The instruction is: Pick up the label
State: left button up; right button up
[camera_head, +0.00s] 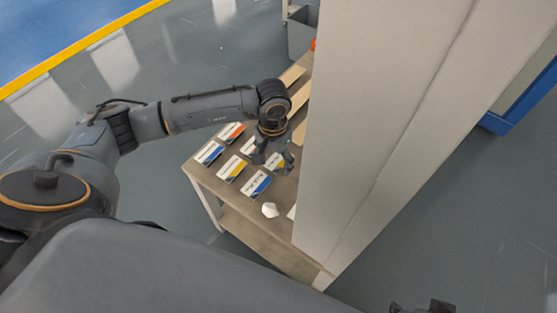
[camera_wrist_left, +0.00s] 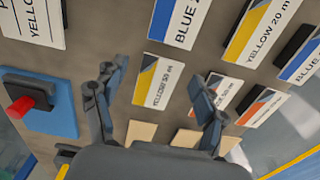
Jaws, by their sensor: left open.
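Several printed labels lie in rows on the table, among them a blue one (camera_head: 256,184) and a yellow one (camera_head: 231,168). My left gripper (camera_head: 273,152) is low over the right part of these rows, open and pointing down. In the left wrist view, the open left gripper (camera_wrist_left: 157,95) has a finger on each side of a label reading yellow 50 m (camera_wrist_left: 158,82). The fingers appear apart from this label. The right finger partly covers an orange-marked label (camera_wrist_left: 222,88). A dark piece at the head view's bottom right edge may be my right gripper; its jaws are unclear.
The table (camera_head: 205,180) is partly hidden by a tall pale panel (camera_head: 375,110) on its right. A small white faceted object (camera_head: 270,209) lies near the front. A grey bin (camera_head: 301,38) stands behind.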

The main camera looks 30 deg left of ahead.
pick_arm(q)
jog(key=c, duration=0.8)
pick_arm(e)
jog(key=shift+r, duration=0.2)
